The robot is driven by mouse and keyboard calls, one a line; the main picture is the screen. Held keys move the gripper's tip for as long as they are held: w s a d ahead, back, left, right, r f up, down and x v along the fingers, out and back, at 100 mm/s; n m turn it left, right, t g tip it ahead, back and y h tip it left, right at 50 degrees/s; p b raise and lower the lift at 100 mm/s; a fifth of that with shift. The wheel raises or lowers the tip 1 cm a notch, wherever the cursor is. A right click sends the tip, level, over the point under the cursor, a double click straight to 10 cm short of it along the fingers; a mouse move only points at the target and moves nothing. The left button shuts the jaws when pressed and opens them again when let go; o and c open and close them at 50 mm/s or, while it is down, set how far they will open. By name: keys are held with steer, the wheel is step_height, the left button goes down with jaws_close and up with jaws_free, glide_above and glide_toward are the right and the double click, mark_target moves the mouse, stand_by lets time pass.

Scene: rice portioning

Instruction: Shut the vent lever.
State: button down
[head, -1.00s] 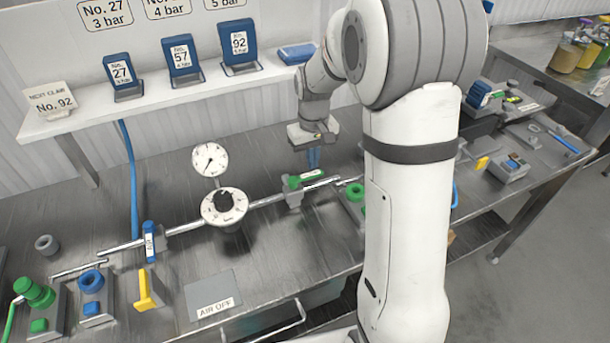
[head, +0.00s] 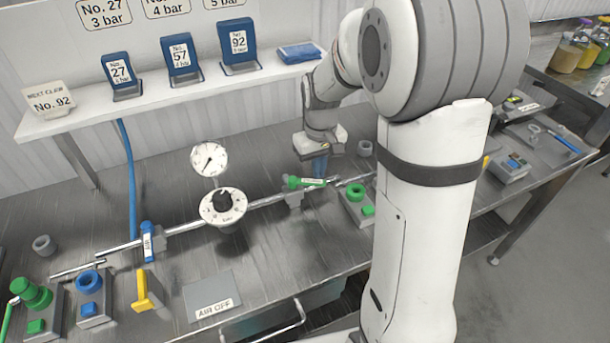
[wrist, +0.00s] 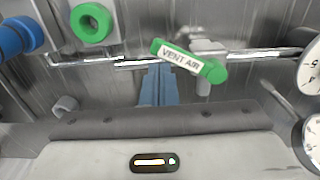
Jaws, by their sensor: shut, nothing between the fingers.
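The vent lever (head: 307,182) is a green handle with a white label, mounted on a grey block on the metal pipe. In the wrist view the lever (wrist: 181,60) reads "VENT AIR" and lies at a slight angle to the pipe. My gripper (head: 320,172) is low over the bench on the wall side of the lever's labelled end. In the wrist view its blue fingers (wrist: 158,68) are together and empty, with the tips right beside the lever. I cannot tell whether they touch it.
A dial regulator (head: 223,206) and a round gauge (head: 209,159) stand left along the pipe. A blue lever (head: 147,241) is farther left. A green ring fitting (head: 355,192) is close on the right. The shelf (head: 160,96) runs behind. An "AIR OFF" plate (head: 213,291) lies in front.

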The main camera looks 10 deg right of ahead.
steer(key=shift+s, duration=0.1)
steer(key=shift+s+a, duration=0.2)
steer(key=shift+s, duration=0.8)
steer(key=shift+s+a+b, duration=0.15)
steer(key=shift+s+a, duration=0.15)
steer(key=shift+s, duration=0.2)
steer(key=shift+s+a+b, duration=0.15)
steer(key=shift+s+a, duration=0.1)
steer(key=shift+s, duration=0.25)
